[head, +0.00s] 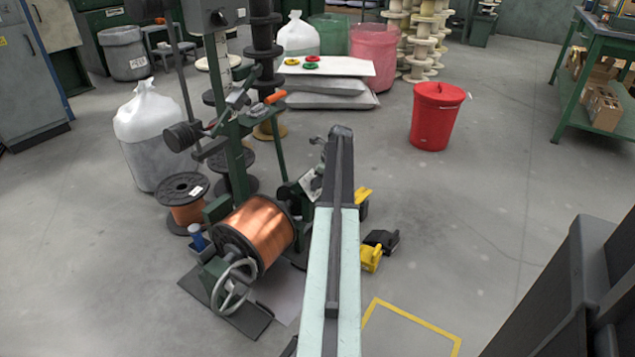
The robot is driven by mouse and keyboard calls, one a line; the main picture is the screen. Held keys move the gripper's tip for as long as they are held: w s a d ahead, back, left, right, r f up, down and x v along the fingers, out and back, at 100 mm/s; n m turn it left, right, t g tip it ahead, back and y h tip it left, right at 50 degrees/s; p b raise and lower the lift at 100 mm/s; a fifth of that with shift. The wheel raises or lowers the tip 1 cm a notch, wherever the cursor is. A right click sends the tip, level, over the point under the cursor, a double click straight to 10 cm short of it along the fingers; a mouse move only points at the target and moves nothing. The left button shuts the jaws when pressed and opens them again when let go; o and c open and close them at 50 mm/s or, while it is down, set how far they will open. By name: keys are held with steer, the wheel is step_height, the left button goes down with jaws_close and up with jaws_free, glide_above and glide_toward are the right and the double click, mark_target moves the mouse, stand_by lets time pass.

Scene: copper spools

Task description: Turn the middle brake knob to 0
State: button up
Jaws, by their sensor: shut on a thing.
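I cannot make out the middle brake knob or its 0 mark in the head view. The green spool stand (236,150) holds a large copper spool (265,232) low on its near side, with a grey handwheel (234,287) in front. A lever with an orange grip (276,97) sticks out of the stand. My pale arm rises through the middle of the view, just right of the copper spool, and covers part of the machine. My gripper is hidden, so I see neither its fingers nor what is between them.
Yellow and black blocks (381,240) lie right of my arm. A smaller copper spool (184,200) and a white sack (152,120) stand left. A red bin (437,115) stands at the right, with clear floor around it. A green workbench (600,45) is farther right.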

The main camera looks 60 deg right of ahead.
steer(key=n+h, duration=0.1)
steer(key=n+h+b, duration=0.1)
steer(key=n, duration=0.1)
steer(key=a+n+b, duration=0.1)
steer(key=n, duration=0.1)
steer(key=shift+s+f+t+h, duration=0.15)
steer(key=shift+f+t+h, duration=0.15)
steer(key=shift+h, duration=0.1)
steer(key=n+t+h+b, duration=0.1)
steer(key=n, duration=0.1)
steer(key=shift+n+b, duration=0.35)
steer(key=shift+n, duration=0.05)
steer(key=shift+n+t+h+b, duration=0.3)
steer(key=shift+n+h+b, duration=0.25)
steer(key=shift+n, duration=0.35)
steer(key=shift+r, duration=0.1)
steer(key=o, duration=1.3)
steer(key=shift+d, duration=0.1)
steer(key=shift+o, duration=0.2)
steer(key=shift+r, duration=0.1)
